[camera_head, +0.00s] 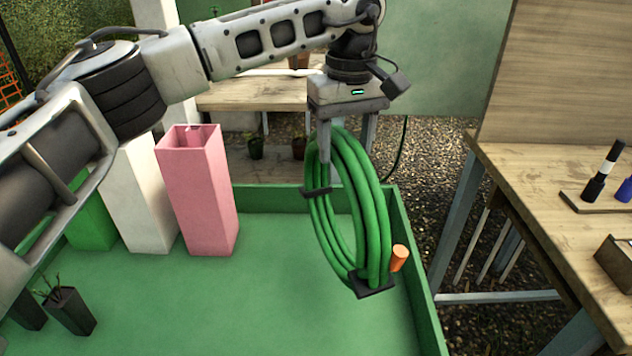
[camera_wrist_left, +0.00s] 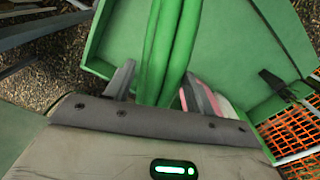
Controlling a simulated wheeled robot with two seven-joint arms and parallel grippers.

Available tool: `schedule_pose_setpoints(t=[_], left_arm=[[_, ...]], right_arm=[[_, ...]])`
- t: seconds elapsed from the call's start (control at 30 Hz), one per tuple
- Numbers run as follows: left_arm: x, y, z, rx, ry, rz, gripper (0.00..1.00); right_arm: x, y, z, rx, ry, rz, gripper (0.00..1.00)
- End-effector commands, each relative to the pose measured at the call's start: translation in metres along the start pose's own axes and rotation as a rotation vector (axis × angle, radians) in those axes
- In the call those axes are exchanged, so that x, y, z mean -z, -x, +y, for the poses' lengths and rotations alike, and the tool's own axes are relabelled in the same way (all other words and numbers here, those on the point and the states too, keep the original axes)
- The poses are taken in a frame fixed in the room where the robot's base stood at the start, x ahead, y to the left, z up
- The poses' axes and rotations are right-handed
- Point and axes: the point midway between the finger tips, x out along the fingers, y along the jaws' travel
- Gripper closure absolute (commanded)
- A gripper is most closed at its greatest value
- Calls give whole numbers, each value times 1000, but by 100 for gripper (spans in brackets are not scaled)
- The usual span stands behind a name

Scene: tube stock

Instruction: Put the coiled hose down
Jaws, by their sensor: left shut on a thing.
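The coiled green hose (camera_head: 349,215), bound with black ties and with an orange end, hangs upright from my left gripper (camera_head: 345,140). The left gripper is shut on the top of the coil. The hose is over the right part of a green tray (camera_head: 280,278); I cannot tell whether its lower end touches the tray floor. In the left wrist view the hose (camera_wrist_left: 168,50) runs between the two fingers of the left gripper (camera_wrist_left: 155,90). My right gripper is in neither view.
A pink square tube (camera_head: 200,195), a white one (camera_head: 140,195) and a green one (camera_head: 88,220) stand at the tray's left. A small dark pot (camera_head: 68,310) with a plant is in front of them. The tray's middle floor is clear. A wooden bench (camera_head: 560,190) stands at right.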

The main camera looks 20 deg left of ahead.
Motion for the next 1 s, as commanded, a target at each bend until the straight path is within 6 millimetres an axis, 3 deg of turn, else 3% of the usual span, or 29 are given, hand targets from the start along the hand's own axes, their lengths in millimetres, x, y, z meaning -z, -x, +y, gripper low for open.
schedule_pose_setpoints(t=[0.1, 0.3, 0.57, 0.8, 1.0], left_arm=[[11, -20, -12, 0, 0, -2, 92], [24, -42, -26, -2, -1, 0, 92], [31, -55, -34, -2, 0, 0, 92], [32, -86, -35, -2, -1, 0, 92], [32, -87, -34, -3, -1, 2, 92]], right_arm=[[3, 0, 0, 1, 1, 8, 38], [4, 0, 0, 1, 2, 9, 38], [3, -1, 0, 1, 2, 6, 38], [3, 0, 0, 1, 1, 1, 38], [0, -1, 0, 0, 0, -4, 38]])
